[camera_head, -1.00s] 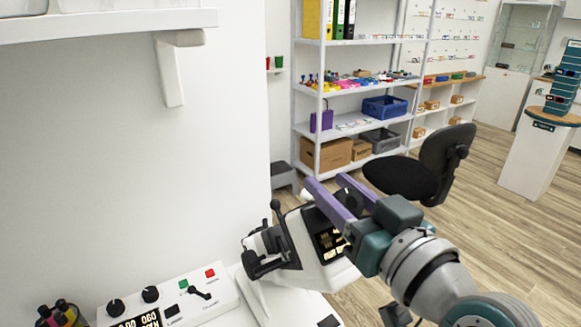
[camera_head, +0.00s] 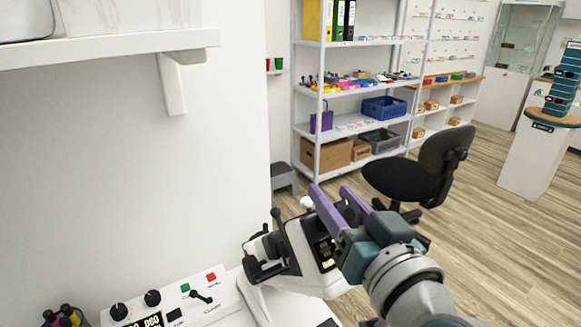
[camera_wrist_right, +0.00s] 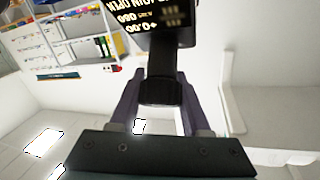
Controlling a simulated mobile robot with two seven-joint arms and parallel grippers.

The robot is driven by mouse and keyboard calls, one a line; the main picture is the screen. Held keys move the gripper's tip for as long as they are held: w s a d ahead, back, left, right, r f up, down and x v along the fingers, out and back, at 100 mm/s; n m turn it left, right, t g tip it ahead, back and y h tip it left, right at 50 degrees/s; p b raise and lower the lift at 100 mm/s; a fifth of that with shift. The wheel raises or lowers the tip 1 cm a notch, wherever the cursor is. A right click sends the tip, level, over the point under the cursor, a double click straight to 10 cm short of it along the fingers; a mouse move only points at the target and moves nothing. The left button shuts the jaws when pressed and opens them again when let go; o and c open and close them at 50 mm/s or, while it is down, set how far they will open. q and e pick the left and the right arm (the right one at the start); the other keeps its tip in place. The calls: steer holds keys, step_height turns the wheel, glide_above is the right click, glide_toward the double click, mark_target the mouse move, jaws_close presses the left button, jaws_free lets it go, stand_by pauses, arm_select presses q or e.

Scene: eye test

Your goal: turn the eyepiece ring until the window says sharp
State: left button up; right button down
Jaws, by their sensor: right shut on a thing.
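A white instrument with black parts (camera_head: 305,262) stands on the white table at lower centre in the head view. Its dark window (camera_head: 327,250) shows small lit text, too small to read there. In the right wrist view the window (camera_wrist_right: 155,20) is upside down and cut by the top edge; digits like 060 show, but the full wording is unclear. My right gripper (camera_head: 330,190), with purple fingers, is at the instrument's upper right. In the wrist view its fingers are shut on a black cylindrical part, seemingly the eyepiece ring (camera_wrist_right: 160,93). My left gripper is out of view.
A white control box (camera_head: 185,298) with knobs, coloured buttons and a lever sits left of the instrument. A white wall shelf (camera_head: 130,40) overhangs at upper left. A black chair (camera_head: 410,180) stands behind my right arm. Open wooden floor lies to the right.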

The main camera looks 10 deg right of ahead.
steer(key=m+h+p, duration=0.1)
steer(key=m+h, duration=0.1)
steer(key=m, duration=0.1)
steer(key=shift+d+g+h+p, duration=0.2)
steer(key=shift+g+h+p, duration=0.1)
steer(key=shift+h+p, duration=0.1)
steer(key=shift+d+m+h, duration=0.1)
steer(key=shift+m+h, duration=0.3)
steer(key=shift+m, duration=0.5)
steer(key=shift+f+g+p, duration=0.1)
steer(key=shift+g+p, duration=0.2)
steer(key=shift+c, duration=1.8)
jaws_free()
steer(key=shift+s, duration=0.1)
steer(key=shift+s, duration=0.4)
steer(key=s+a+r, duration=0.1)
steer(key=s, duration=0.8)
steer(key=shift+w+a, duration=0.1)
